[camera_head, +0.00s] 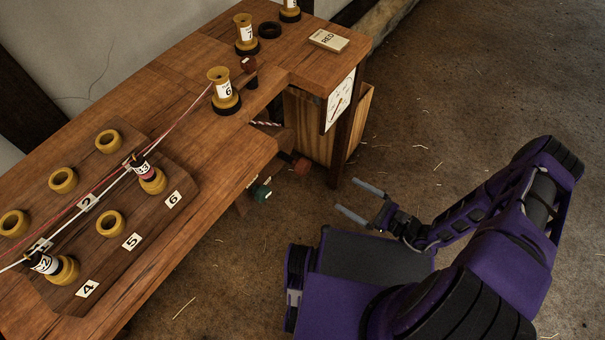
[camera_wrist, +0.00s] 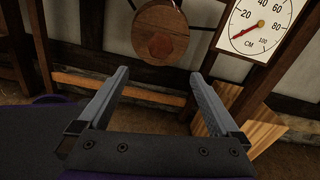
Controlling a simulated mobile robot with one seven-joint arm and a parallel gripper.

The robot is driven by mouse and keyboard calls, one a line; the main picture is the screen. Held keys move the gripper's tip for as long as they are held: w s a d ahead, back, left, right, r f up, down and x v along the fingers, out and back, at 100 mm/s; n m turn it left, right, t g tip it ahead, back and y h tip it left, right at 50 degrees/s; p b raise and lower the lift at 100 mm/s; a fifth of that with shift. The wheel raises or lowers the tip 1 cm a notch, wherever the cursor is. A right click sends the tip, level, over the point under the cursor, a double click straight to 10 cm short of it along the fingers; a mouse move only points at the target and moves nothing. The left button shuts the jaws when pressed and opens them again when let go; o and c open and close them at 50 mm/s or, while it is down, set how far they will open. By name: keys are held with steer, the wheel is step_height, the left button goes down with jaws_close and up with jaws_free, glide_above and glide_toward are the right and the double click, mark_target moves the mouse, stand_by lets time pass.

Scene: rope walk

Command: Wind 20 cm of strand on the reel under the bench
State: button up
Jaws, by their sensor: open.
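The reel under the bench shows in the wrist view as a round wooden disc (camera_wrist: 143,20) with a dull red knob (camera_wrist: 160,45) on its face. In the head view the red knob (camera_head: 301,167) sticks out below the bench edge; most of the reel is hidden. The dial (camera_head: 339,102) is on the bench end. In the wrist view the dial (camera_wrist: 262,24) is marked in CM, its red needle pointing lower left, below the 20. My gripper (camera_head: 346,196) is open and empty, apart from the knob. Its fingers (camera_wrist: 160,75) spread below the disc in the wrist view.
The bench (camera_head: 225,150) carries spools, strands and a board with yellow rings. A green knob (camera_head: 260,192) hangs below its edge, left of the red one. A wooden box (camera_head: 356,120) stands under the bench end. The floor (camera_head: 440,130) to the right is clear apart from straw.

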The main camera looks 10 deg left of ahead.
mark_target(307, 170)
steer(key=x, duration=1.7)
steer(key=shift+a, duration=0.1)
steer(key=c, duration=1.4)
steer(key=shift+o, duration=0.2)
steer(key=shift+f+m+b, duration=0.1)
steer(key=shift+m+b, duration=0.2)
steer(key=shift+b, duration=0.05)
